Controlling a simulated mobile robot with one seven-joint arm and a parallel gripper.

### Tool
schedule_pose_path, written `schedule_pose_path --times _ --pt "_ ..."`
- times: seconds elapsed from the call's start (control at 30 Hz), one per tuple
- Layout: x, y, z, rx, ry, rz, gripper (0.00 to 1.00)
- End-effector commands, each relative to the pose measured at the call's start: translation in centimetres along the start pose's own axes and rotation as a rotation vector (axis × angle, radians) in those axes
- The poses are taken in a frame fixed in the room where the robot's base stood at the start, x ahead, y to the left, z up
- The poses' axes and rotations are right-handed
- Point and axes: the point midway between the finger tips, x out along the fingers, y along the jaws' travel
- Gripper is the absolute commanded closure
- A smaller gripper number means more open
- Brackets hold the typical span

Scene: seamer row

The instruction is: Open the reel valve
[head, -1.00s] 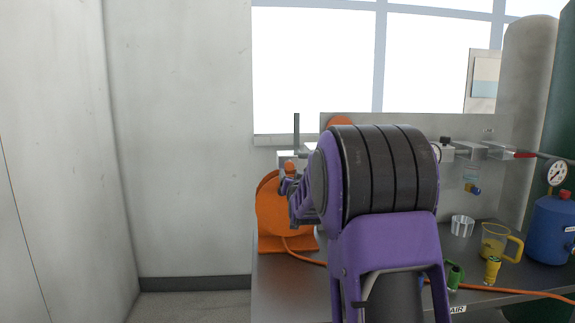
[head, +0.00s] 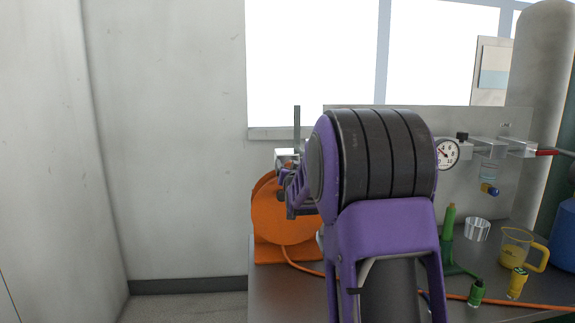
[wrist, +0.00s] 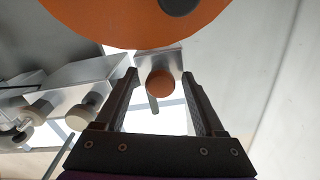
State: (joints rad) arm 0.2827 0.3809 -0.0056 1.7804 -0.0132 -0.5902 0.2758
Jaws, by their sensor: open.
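An orange reel (head: 268,222) stands at the left end of the bench, partly hidden behind my arm. A silver block (head: 284,156) sits above it, with a thin upright rod (head: 297,130). In the wrist view the reel (wrist: 135,22) fills the top. Below it is the silver block (wrist: 155,57) with a round orange-brown knob (wrist: 160,82), likely the reel valve. My gripper (wrist: 160,76) is open, and the knob appears between its fingertips. I see no clear contact with either finger. In the head view my gripper is mostly hidden behind my wrist.
More silver blocks with round knobs (wrist: 82,117) lie left in the wrist view. On the bench (head: 275,290) are an orange hose (head: 300,267), a yellow jug (head: 517,252), green fittings (head: 476,292) and a clear cup (head: 477,229). A gauge (head: 446,154) is at the back panel.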

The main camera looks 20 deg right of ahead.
Motion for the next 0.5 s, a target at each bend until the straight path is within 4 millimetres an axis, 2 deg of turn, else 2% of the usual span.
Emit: schedule_pose_path --times 0.33,0.5 --pt "-0.03 0.02 -0.04 0.000 0.000 0.000 0.31" --pt "-0.03 0.01 -0.04 0.000 0.000 0.000 0.61"
